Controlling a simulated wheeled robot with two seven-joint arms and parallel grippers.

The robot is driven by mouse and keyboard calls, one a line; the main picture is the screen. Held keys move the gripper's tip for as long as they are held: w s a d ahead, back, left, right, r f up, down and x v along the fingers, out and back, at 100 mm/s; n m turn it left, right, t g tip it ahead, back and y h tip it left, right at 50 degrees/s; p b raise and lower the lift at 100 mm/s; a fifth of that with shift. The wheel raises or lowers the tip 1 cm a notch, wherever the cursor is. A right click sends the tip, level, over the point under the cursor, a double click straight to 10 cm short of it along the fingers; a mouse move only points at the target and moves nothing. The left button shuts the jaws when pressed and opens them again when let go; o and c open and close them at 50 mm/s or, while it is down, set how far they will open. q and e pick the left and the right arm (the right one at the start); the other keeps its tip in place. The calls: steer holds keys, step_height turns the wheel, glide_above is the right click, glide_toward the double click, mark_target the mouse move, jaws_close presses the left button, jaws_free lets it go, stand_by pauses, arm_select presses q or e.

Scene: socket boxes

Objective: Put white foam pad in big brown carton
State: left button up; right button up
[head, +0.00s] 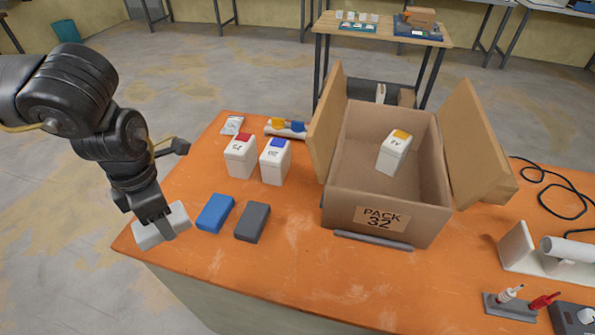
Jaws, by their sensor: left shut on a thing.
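The white foam pad (176,221) is at the left front corner of the orange table. My left gripper (158,222) points down and is shut on it; I cannot tell whether the pad touches the table. The big brown carton (345,193) stands open to the right, marked "PACK 32", with its side flaps spread. A white box with a yellow top (394,153) is inside the carton. My right gripper is not in view.
A blue pad (215,213) and a dark grey pad (252,222) lie between my left gripper and the carton. White boxes with a red top (240,156) and a blue top (275,162) stand behind them. A grey bar (373,241) lies before the carton.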

arm_select(q)
steer(key=m, duration=0.2)
steer(key=f+m, duration=0.1)
steer(key=m, duration=0.2)
steer(key=shift+s+f, duration=0.2)
steer(key=m, duration=0.3)
steer(key=shift+s+d+f, duration=0.1)
steer(key=shift+f, duration=0.2)
steer(key=m, duration=0.3)
steer(key=f+m, duration=0.1)
steer(key=m, duration=0.1)
steer(key=shift+s+d+f, duration=0.1)
steer(key=shift+s, duration=0.15)
steer(key=m, duration=0.3)
steer(key=f+m, duration=0.1)
steer(key=m, duration=0.1)
steer(key=shift+s, duration=0.25)
steer(key=m, duration=0.2)
steer(key=f+m, duration=0.1)
steer(key=m, duration=0.3)
steer(key=shift+s+d+f+m, duration=0.1)
steer(key=shift+s+f+m, duration=0.2)
steer(key=shift+s, duration=0.1)
